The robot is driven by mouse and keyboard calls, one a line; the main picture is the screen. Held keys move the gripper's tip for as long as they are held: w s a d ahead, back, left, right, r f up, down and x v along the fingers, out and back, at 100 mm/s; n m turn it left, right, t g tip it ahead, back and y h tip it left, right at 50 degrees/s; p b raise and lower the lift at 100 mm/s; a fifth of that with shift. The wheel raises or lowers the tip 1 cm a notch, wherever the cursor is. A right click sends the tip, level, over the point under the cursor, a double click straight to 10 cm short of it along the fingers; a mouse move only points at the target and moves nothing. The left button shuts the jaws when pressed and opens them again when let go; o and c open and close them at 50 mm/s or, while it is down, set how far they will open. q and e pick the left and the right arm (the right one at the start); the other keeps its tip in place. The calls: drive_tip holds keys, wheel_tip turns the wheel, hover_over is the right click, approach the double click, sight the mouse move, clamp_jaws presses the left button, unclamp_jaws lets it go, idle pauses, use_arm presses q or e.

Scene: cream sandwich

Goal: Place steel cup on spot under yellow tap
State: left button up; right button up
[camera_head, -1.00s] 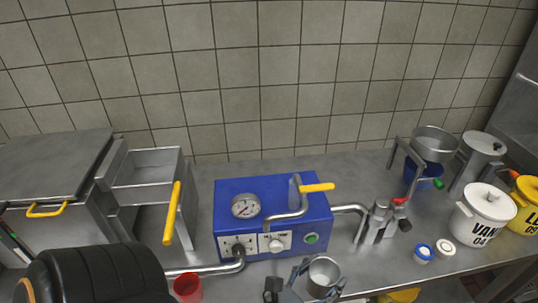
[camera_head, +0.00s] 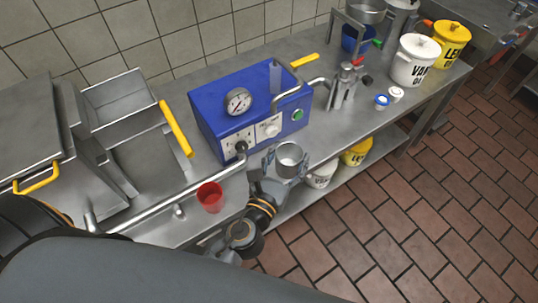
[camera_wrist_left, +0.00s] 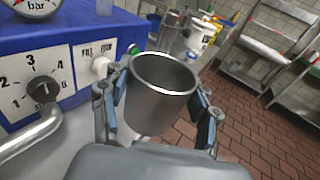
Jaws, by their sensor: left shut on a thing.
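The steel cup (camera_head: 289,157) is upright in my left gripper (camera_head: 285,163), in front of the blue machine (camera_head: 213,113). In the left wrist view the cup (camera_wrist_left: 160,92) sits between the two fingers (camera_wrist_left: 160,105), its open top facing up and empty as far as I see. The yellow tap handle (camera_head: 304,61) is on the right of the blue machine, with a bent steel spout (camera_head: 290,97) reaching forward. The cup is apart from the spout, nearer the counter's front edge. The spot under the tap is not clearly visible. My right gripper is not in view.
A steel pipe (camera_head: 180,200) runs along the front. A steel fitting (camera_head: 343,88) stands right of the machine. White and yellow pots (camera_head: 414,62) are farther right. Free counter lies right of the machine.

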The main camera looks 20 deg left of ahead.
sight(280, 151)
use_arm(q)
drive_tip(key=w+a+f+b, duration=0.1)
drive_tip(key=w+a+f, duration=0.1)
drive_tip(key=w+a, duration=0.1)
drive_tip(key=shift+f, duration=0.4)
drive_tip(key=w+a+f+b, duration=0.2)
drive_tip(key=f, duration=0.1)
drive_tip(key=shift+w+a+f, duration=0.1)
drive_tip(key=shift+f, duration=0.1)
drive_tip(key=f+b, duration=0.2)
drive_tip(key=a+f+b, duration=0.1)
drive_tip(key=f, duration=0.1)
drive_tip(key=shift+w+b, duration=0.3)
drive_tip(key=shift+w, duration=0.1)
drive_tip(key=shift+f, duration=0.3)
drive_tip(key=shift+d+r, duration=0.1)
drive_tip(key=shift+r, duration=0.05)
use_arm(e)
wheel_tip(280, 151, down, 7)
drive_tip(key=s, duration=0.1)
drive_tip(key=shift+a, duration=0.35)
